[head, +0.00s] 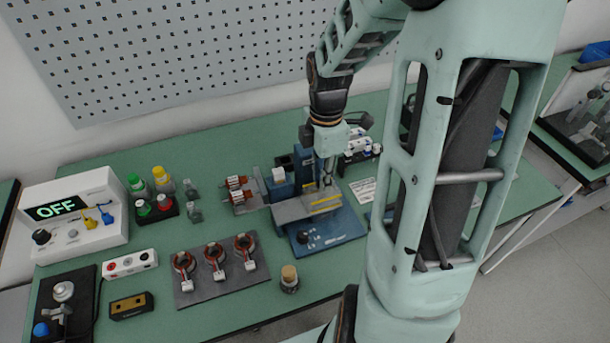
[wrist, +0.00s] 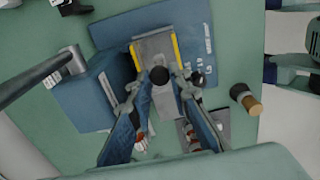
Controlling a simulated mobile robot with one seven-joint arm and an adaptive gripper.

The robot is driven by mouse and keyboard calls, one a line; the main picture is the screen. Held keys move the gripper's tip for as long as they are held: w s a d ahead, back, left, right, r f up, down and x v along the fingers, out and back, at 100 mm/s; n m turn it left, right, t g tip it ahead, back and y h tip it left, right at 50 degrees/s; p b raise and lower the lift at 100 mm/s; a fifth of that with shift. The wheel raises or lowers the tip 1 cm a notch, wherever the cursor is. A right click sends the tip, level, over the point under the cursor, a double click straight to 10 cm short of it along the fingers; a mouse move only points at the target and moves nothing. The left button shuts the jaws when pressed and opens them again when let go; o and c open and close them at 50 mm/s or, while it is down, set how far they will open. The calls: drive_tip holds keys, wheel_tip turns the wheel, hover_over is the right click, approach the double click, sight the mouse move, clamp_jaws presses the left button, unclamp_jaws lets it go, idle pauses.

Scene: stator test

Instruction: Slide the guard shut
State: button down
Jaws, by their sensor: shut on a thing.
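The guard (wrist: 153,47) is a grey, see-through-looking panel with yellow side edges, on the blue test fixture (wrist: 90,92). In the head view the guard (head: 325,203) shows its yellow edge above the fixture's blue base (head: 330,232). My gripper (wrist: 158,90) points down over it, with a blue finger on each side, and is shut on the guard. A dark round knob (wrist: 159,75) shows between the fingers. In the head view my gripper (head: 326,172) stands over the fixture. The exact finger contact is partly hidden.
A control box (head: 75,213) reading OFF stands at the left. A dark mat (head: 215,270) with 3 stators lies in front of the fixture, beside a cork-topped jar (head: 289,279). A pegboard (head: 170,50) rises at the back.

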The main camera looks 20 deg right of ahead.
drive_tip(key=shift+d, duration=0.25)
drive_tip(key=c, duration=1.8)
unclamp_jaws()
drive_tip(key=shift+o, duration=0.2)
wheel_tip(320, 180, up, 12)
drive_tip(key=shift+w+a, duration=0.1)
